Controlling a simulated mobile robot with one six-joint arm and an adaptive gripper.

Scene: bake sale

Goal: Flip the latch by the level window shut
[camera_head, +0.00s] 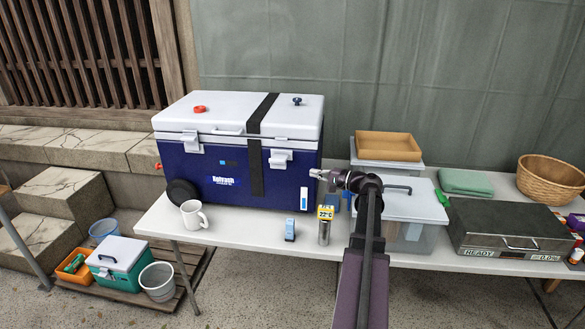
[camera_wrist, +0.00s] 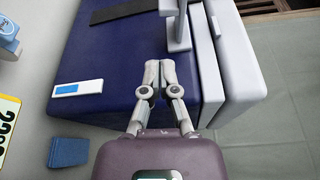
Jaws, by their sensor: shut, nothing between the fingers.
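A navy cooler (camera_head: 228,178) with a white lid stands on the white table. Its right latch (camera_head: 280,158) is white and juts out from the front below the lid; it also shows at the top of the wrist view (camera_wrist: 179,30). The level window (camera_head: 304,198), a white and blue strip, is low on the front near the right corner, also in the wrist view (camera_wrist: 78,89). My gripper (camera_head: 316,174) is shut and empty, right of the latch and above the level window. In the wrist view my fingertips (camera_wrist: 160,72) are just short of the latch, apparently apart from it.
A left latch (camera_head: 190,142) and black strap (camera_head: 257,145) are on the cooler. A mug (camera_head: 194,214), a small blue-and-white item (camera_head: 290,229) and a thermometer cylinder (camera_head: 324,228) stand in front. Clear bins (camera_head: 408,234) stand right, beneath my arm.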

